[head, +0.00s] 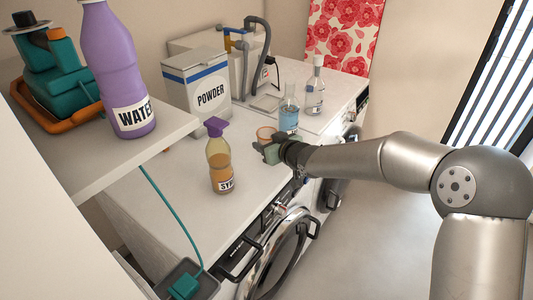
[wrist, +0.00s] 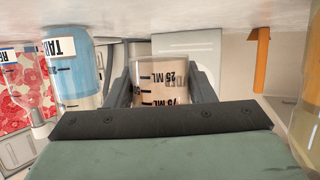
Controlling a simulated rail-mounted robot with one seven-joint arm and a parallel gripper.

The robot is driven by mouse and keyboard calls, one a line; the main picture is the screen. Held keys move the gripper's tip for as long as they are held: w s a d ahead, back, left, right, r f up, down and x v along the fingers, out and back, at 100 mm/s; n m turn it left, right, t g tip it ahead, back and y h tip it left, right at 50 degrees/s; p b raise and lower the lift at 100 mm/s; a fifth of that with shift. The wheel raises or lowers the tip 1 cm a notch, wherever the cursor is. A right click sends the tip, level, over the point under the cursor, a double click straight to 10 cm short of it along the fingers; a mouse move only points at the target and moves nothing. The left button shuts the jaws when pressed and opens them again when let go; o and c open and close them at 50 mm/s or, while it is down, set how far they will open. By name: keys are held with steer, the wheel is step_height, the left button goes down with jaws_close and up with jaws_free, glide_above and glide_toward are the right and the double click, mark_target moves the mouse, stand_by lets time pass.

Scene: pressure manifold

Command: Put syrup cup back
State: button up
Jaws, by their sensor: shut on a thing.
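The syrup cup (wrist: 160,78) is a small clear measuring cup with black ML marks and a pale orange tint. My gripper (wrist: 165,92) is shut on it, with one dark finger on each side in the wrist view. In the head view the cup (head: 266,132) shows an orange-tinted rim, and my gripper (head: 270,150) covers its lower part. It is at the counter's front part; I cannot tell whether its base touches the counter.
A flask of blue liquid (head: 288,118) stands close behind my gripper, with a clear flask (head: 315,98) beyond it. The POWDER box (head: 197,82) is behind.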

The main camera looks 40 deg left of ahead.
steer(key=shift+w+a+f, duration=0.25)
steer(key=shift+a+f, duration=0.1)
steer(key=shift+f, duration=0.1)
steer(key=shift+a+f, duration=0.15)
steer(key=shift+f, duration=1.6)
steer(key=shift+w+f, duration=0.1)
steer(key=o, duration=1)
steer(key=shift+o, duration=0.2)
steer(key=shift+r, duration=0.25)
steer(key=v, duration=1.2)
steer(key=shift+f, duration=0.2)
